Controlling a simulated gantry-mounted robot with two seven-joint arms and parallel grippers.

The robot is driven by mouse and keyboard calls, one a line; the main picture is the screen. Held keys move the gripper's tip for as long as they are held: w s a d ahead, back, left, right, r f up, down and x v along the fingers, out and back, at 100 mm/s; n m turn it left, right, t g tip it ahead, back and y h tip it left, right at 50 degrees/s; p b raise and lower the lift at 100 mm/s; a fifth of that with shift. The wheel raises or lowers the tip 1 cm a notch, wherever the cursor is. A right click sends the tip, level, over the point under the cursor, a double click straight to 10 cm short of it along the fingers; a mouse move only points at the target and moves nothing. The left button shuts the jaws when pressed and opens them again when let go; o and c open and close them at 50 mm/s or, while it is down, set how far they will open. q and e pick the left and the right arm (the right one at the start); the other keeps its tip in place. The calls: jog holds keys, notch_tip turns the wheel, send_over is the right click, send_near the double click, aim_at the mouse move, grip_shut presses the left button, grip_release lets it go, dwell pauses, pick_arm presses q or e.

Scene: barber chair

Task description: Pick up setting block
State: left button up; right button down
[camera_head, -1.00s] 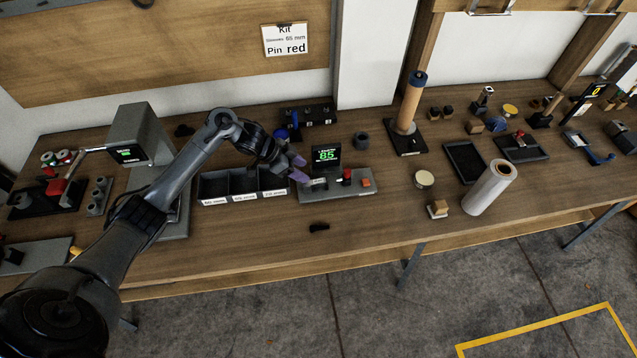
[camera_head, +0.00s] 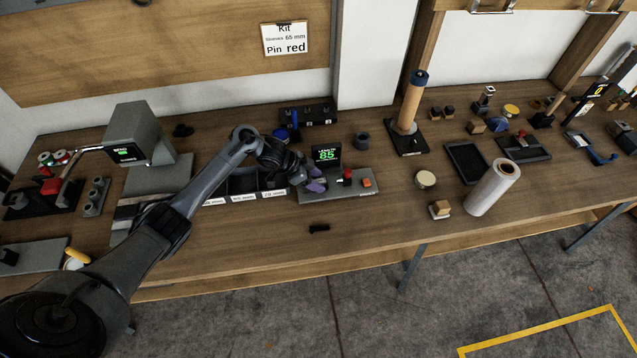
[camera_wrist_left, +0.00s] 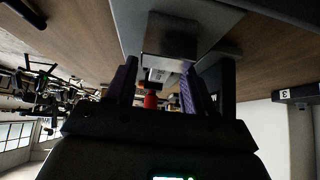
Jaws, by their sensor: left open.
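My left gripper (camera_head: 315,179) is over the left part of a grey gauge base (camera_head: 340,192) with a green "85" display (camera_head: 326,154). In the left wrist view the open fingers (camera_wrist_left: 158,86) point at a shiny grey block (camera_wrist_left: 170,40) on the base, which I take for the setting block. A pale label shows between the fingers. The fingers appear to stand on either side of its near part; contact cannot be told. In the head view the gripper hides the block. My right gripper is not in view.
A dark bin (camera_head: 243,181) with several compartments stands just left of the gauge, partly behind my left arm. The gauge carries a red knob (camera_head: 347,175) and an orange button (camera_head: 366,183). The bench front between is clear.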

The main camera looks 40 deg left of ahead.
pick_arm(q)
grip_shut()
jog(key=shift+r, duration=0.1)
dwell(0.3)
